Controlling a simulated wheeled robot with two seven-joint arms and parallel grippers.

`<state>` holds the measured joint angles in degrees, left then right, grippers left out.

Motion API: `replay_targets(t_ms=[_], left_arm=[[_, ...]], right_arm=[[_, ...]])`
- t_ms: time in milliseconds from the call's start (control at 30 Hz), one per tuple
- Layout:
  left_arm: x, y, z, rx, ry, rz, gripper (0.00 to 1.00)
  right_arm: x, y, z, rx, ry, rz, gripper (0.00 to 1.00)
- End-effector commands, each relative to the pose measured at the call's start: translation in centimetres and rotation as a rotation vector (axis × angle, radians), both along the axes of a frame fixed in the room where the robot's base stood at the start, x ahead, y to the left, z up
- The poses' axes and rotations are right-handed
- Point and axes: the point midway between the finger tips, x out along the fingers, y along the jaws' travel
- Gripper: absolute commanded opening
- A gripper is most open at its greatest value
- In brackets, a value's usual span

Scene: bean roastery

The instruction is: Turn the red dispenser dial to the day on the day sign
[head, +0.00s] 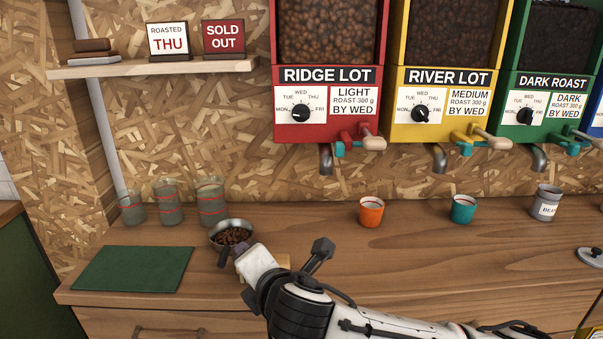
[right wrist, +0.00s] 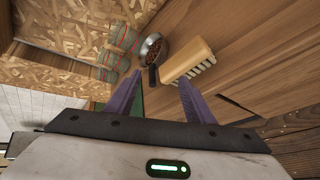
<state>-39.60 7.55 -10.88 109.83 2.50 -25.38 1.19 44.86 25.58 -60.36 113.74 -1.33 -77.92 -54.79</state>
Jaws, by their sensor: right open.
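The red dispenser (head: 325,104), labelled RIDGE LOT, hangs on the back wall. Its black dial (head: 301,113) sits on a white plate marked MON to FRI. The pointer seems turned to the left, towards MON, but is small to read. The day sign (head: 168,40) on the shelf reads ROASTED THU. My right gripper (head: 237,252) is low over the counter, well below and left of the dial, next to a pan of beans. In the right wrist view its purple fingers (right wrist: 161,77) are apart and nothing is held. My left gripper is out of view.
A metal pan of beans (head: 232,235) and a wooden brush (right wrist: 187,61) lie close to my right gripper. Glass beakers (head: 168,202), a green mat (head: 133,269), an orange cup (head: 371,212) and a teal cup (head: 462,209) are on the counter. A tap lever (head: 360,141) projects below the red dispenser.

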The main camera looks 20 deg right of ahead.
Motion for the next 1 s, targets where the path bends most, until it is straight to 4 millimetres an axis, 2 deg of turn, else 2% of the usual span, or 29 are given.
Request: replay_targets(t_ms=[33, 200, 300, 433, 533, 667, 1000], left_arm=[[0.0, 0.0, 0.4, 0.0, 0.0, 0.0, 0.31], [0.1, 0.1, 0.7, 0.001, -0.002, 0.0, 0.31], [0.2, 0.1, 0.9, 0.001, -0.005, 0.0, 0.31], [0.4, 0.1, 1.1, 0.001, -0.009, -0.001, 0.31], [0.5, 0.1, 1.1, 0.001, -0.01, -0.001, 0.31], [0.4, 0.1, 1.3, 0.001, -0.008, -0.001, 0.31], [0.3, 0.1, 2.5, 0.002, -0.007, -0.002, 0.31]], right_arm=[[1.5, -1.2, 3.3, -0.126, -0.07, 0.005, 0.48], [5.0, -5.5, 11.7, -0.536, -0.235, -0.016, 0.48], [6.2, -8.0, 16.0, -0.724, -0.295, -0.055, 0.48], [7.0, -10.4, 20.0, -0.885, -0.337, -0.104, 0.48], [7.2, -11.4, 21.6, -0.948, -0.347, -0.127, 0.48], [8.0, -12.0, 22.2, -0.973, -0.35, -0.136, 0.48], [13.7, -13.5, 22.3, -0.971, -0.35, -0.136, 0.48]])
